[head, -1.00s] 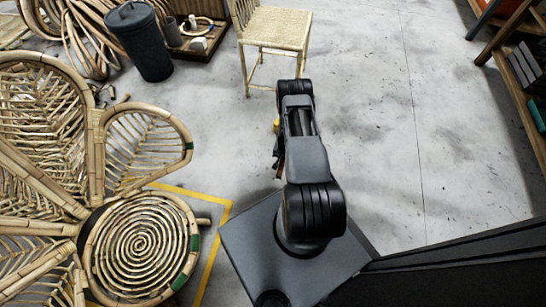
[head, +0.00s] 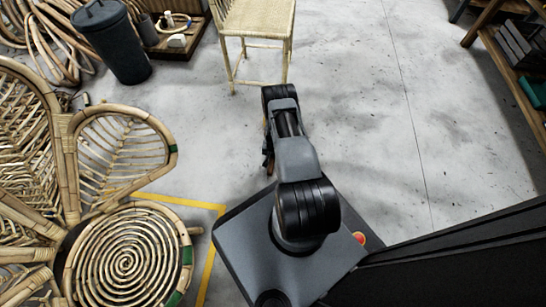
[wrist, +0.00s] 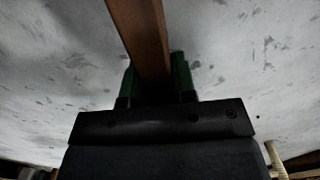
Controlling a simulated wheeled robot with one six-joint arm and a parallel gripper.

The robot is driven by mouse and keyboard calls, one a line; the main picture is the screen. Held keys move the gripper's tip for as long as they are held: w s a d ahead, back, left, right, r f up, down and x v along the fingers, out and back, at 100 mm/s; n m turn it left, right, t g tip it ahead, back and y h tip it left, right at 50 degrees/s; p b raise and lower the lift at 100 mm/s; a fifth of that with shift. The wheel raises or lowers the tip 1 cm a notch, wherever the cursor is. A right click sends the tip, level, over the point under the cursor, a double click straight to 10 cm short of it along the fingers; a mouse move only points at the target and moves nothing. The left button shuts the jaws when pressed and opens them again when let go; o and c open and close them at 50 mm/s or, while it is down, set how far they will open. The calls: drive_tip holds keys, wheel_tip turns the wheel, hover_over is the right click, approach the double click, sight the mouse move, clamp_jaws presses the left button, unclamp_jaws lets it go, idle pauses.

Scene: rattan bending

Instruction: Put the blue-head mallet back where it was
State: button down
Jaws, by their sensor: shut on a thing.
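My gripper (wrist: 155,82) shows in the wrist view with green-padded fingers on both sides of a brown wooden handle (wrist: 141,35). It is shut on this handle, which runs up out of the top of the picture. I take it for the mallet's handle, but no blue head shows in either view. In the head view my arm reaches forward over the floor, and its links hide most of the gripper. Only a small dark and brown bit shows at the arm's left side.
A rattan chair with a spiral seat (head: 128,262) stands at left, by yellow floor tape (head: 208,268). A woven-seat chair (head: 258,18) stands ahead, with a dark bin (head: 118,48) and rattan coils (head: 50,45) at upper left. A wooden shelf (head: 500,58) is at right. Floor between is clear.

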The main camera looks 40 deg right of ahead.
drive_tip(key=c, duration=0.9)
unclamp_jaws()
drive_tip(key=w+a+r+n+p, duration=0.1)
drive_tip(key=w+r+p, duration=0.2)
drive_tip(key=r, duration=1.1)
drive_tip(key=w+a+r+n+p, duration=0.1)
drive_tip(key=w+a+r+p, duration=0.15)
drive_tip(key=r, duration=1.05)
drive_tip(key=s+a+r+n+t, duration=0.1)
drive_tip(key=a+r, duration=0.2)
drive_tip(key=r, duration=0.5)
drive_tip(key=s+a+r+n, duration=0.1)
drive_tip(key=a+r, duration=0.1)
drive_tip(key=r, duration=0.6)
drive_tip(key=s+a+r+n, duration=0.1)
drive_tip(key=s+a+r, duration=0.2)
drive_tip(key=s+r, duration=0.2)
drive_tip(key=s+a+r+n+t, duration=0.1)
drive_tip(key=s+a+r+n, duration=0.1)
drive_tip(key=s+r, duration=0.3)
drive_tip(key=s+a+r+n, duration=0.1)
drive_tip(key=s+a+r, duration=0.4)
drive_tip(key=s+r, duration=0.1)
drive_tip(key=shift+s+a+n+t, duration=0.1)
drive_tip(key=shift+s+n+t, duration=0.2)
drive_tip(key=shift+n+t, duration=0.1)
